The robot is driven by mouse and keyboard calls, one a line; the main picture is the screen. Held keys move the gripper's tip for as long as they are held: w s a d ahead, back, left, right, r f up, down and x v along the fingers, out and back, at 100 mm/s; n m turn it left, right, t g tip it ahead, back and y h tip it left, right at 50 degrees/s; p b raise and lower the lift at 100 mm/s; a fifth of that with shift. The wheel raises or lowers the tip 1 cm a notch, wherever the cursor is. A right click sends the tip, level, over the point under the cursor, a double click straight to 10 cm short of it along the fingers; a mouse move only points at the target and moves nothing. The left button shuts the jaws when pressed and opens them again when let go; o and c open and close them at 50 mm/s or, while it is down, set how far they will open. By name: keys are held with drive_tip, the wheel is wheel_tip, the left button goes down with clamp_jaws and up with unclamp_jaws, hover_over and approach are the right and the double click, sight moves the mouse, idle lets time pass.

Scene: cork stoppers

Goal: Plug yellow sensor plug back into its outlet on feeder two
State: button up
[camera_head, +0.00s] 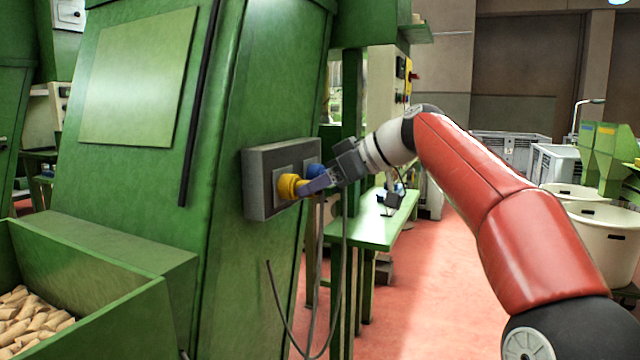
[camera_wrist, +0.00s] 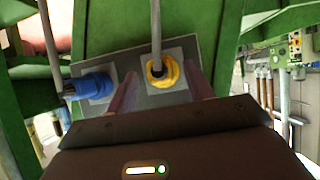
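A grey outlet box (camera_head: 258,182) is mounted on the side of the green machine. The yellow plug (camera_head: 289,187) is at the box's nearer outlet plate; I cannot tell how deep it sits. The wrist view shows the yellow plug (camera_wrist: 161,71) against its pale plate, with a grey cable running up from it. My gripper (camera_head: 308,186) is at the yellow plug. In the wrist view its fingers (camera_wrist: 162,72) stand apart on either side of the plug, with narrow gaps showing. A blue plug (camera_head: 314,170) is beside it, also in the wrist view (camera_wrist: 92,87).
Grey cables (camera_head: 318,270) hang below the box; one loops near the floor. A green bin with corks (camera_head: 30,318) stands at lower left. A green bench (camera_head: 372,228) is behind my gripper. The red floor (camera_head: 430,310) to the right is open.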

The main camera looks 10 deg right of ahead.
drive_tip(key=v, duration=0.7)
drive_tip(key=shift+s+d+r, duration=0.15)
drive_tip(key=shift+s+d, duration=0.05)
drive_tip(key=shift+d, duration=0.05)
